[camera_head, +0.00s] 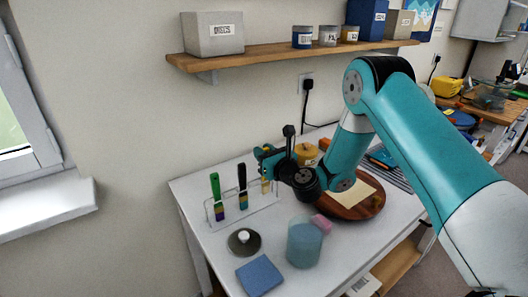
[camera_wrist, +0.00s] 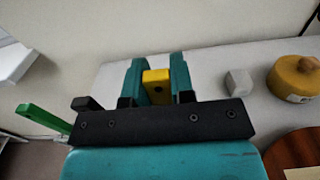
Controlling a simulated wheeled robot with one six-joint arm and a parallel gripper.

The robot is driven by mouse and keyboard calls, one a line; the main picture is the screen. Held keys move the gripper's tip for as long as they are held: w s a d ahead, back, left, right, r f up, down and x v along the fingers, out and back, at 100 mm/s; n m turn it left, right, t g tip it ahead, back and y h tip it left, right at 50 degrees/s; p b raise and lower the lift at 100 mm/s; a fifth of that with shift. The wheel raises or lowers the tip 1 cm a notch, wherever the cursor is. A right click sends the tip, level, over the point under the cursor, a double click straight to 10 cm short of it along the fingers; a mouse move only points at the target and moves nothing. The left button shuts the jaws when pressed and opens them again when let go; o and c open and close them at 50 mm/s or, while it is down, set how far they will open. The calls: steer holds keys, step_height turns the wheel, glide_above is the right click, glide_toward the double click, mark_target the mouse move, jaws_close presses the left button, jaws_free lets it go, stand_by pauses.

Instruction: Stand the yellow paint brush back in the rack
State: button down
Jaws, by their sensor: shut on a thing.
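My gripper (camera_head: 267,158) is above the right end of the clear rack (camera_head: 249,207). It is shut on the yellow paint brush, whose yellow handle end (camera_wrist: 157,82) shows between the two teal fingers in the wrist view. In the head view a small lower part of the brush (camera_head: 265,187) shows under the gripper, at the rack's right end. I cannot tell whether its tip rests in the slot. A green brush (camera_head: 215,188) and a black brush (camera_head: 242,180) stand upright in the rack to the left.
A round wooden board (camera_head: 368,207) with paper, a blue translucent cup (camera_head: 304,243) and a pink block (camera_head: 321,223) are to the right. A dark disc with a white knob (camera_head: 243,241) and a blue pad (camera_head: 259,276) lie in front. A shelf (camera_head: 285,55) hangs above.

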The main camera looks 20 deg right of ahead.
steer(key=shift+f, duration=0.45)
steer(key=shift+c, duration=2.1)
jaws_free()
step_height(320, 180, up, 8)
steer(key=p, duration=0.7)
steer(key=shift+p, duration=0.35)
steer(key=shift+r, duration=0.1)
